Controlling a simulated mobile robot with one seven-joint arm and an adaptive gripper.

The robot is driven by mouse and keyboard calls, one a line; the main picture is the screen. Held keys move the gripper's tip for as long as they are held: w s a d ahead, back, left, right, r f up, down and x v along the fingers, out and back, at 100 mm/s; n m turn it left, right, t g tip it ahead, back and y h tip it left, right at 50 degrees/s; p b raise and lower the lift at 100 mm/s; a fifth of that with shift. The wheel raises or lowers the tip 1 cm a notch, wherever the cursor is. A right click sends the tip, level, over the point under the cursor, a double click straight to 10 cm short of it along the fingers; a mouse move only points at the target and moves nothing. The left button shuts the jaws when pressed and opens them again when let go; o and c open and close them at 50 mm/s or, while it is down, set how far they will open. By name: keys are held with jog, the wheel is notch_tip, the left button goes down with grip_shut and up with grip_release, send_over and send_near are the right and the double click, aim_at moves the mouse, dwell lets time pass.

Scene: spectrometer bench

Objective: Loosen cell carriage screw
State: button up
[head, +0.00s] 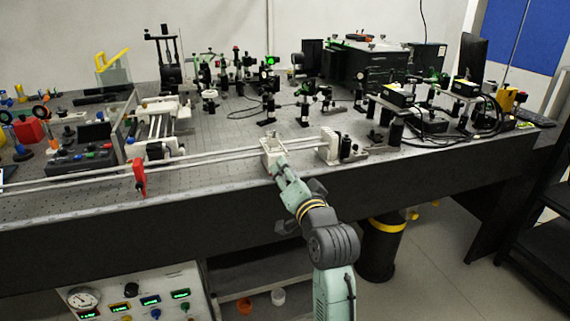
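A pair of long pale rails (205,159) runs along the front of the bench. A small white carriage (272,150) sits on the rails near their right part, with a small knob-like piece on top. My gripper (280,166) is at the front side of this carriage, reaching up from the bench's front edge. It appears to touch or nearly touch the carriage. The fingers are too small to tell open from shut. The carriage screw cannot be made out; my gripper may cover it. A white end block (328,146) stands at the right end of the rails.
A red clamp-like part (139,176) hangs on the rails to the left. Many optical mounts (305,100) and a black box (378,65) stand behind. A black control box (85,160) lies at left. The bench's front edge (400,155) runs below my gripper.

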jog(key=shift+x, duration=1.35)
jog(key=shift+c, duration=0.4)
grip_shut()
